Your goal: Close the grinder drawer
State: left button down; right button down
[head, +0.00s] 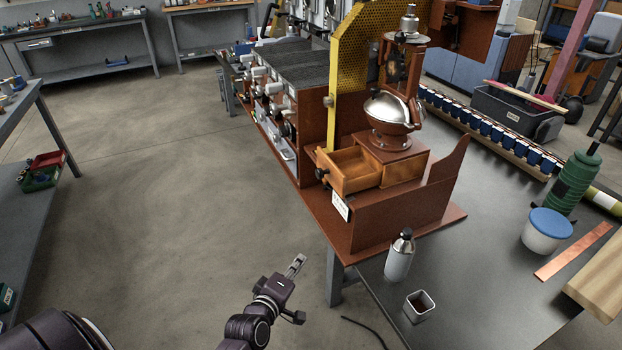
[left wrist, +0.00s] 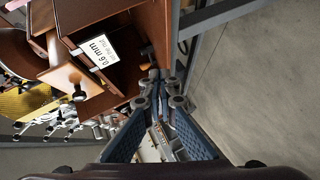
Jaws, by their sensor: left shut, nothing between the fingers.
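The grinder (head: 390,108), with a silver domed hopper on a wooden box, stands on a brown stand at the bench's near end. Its wooden drawer (head: 352,181) is pulled out to the left, and its inside shows. A dark knob (head: 322,174) is on the drawer front. In the left wrist view the drawer front (left wrist: 62,76) and the knob (left wrist: 79,94) show at the left. My left gripper (head: 298,262) is shut and empty, below and apart from the drawer, over the floor. Its fingertips (left wrist: 155,78) meet in the left wrist view. My right gripper is not in view.
A white label card (head: 340,206) hangs below the drawer. A silver bottle (head: 399,256) and a square cup (head: 418,305) stand on the dark bench in front of the stand. A yellow perforated guard (head: 345,65) rises behind the drawer. The floor to the left is clear.

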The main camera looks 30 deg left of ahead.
pick_arm(q)
jog(key=w+a+r+n+t+y, duration=0.1)
jog(key=a+r+n+t+y, duration=0.2)
jog(key=r, duration=1.4)
jog(key=w+a+n+h+p, duration=0.1)
jog(key=w+p, duration=0.1)
jog(key=w, duration=1.1)
jog(key=shift+f, duration=0.15)
jog(key=shift+a, duration=0.1)
